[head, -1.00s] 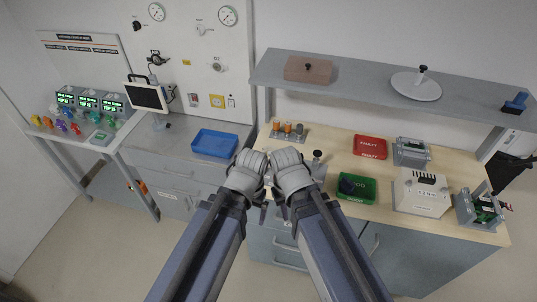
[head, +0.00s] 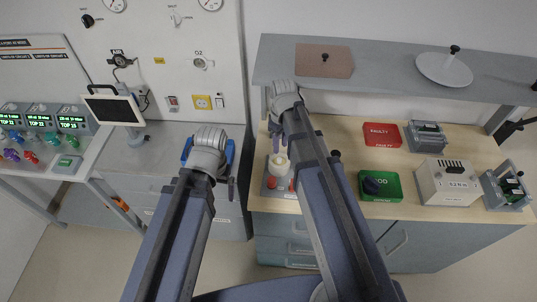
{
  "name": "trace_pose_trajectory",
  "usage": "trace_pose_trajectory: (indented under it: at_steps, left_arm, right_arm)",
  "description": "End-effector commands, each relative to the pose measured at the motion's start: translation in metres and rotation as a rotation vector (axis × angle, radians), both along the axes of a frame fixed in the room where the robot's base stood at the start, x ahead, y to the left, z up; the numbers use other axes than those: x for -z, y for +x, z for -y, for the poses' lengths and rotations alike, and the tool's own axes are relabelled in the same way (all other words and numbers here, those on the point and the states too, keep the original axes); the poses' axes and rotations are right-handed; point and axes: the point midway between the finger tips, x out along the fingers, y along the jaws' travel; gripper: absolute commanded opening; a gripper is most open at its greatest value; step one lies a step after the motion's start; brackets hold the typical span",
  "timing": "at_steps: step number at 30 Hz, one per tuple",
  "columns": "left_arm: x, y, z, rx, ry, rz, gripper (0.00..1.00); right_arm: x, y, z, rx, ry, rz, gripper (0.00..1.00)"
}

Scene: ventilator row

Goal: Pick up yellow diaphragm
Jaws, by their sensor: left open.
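I cannot pick out a yellow diaphragm for certain. A cream round part (head: 279,163) stands on a grey fixture with orange-red parts, at the left end of the wooden bench, partly behind my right arm. My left gripper (head: 232,189) is open, low beside its white wrist, in front of the blue tray (head: 229,152); its fingers are mostly hidden. My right gripper (head: 274,128) is at the back left of the wooden bench, largely hidden by its own wrist and arm, so its jaws do not show clearly.
A red tray (head: 382,135), a green tray (head: 380,187) and a white box (head: 448,182) stand on the wooden bench (head: 345,125). A grey shelf (head: 390,68) overhangs its back. A monitor (head: 112,108) and a side table with coloured parts (head: 30,156) are at left.

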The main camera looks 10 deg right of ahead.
Motion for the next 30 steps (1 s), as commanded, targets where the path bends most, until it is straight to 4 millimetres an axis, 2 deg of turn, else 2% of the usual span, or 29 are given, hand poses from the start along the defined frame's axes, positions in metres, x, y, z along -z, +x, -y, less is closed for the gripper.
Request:
trace_pose_trajectory:
  at_steps: [5, 14, 22, 30]
  left_arm:
    - [0.002, 0.000, 0.000, 0.000, 0.000, 0.000, 0.96]
    - [0.027, 0.000, 0.000, 0.000, 0.000, 0.000, 0.96]
    - [0.030, 0.000, 0.000, 0.000, 0.000, 0.000, 0.96]
    - [0.060, 0.000, 0.000, -0.001, 0.000, 0.000, 0.96]
  right_arm:
    - [0.002, 0.001, 0.001, -0.003, 0.001, 0.001, 0.38]
    - [0.027, 0.001, 0.001, -0.002, 0.001, 0.001, 0.38]
    - [0.030, 0.001, 0.001, -0.001, 0.001, 0.001, 0.38]
    - [0.060, 0.002, 0.001, -0.001, 0.001, 0.001, 0.38]
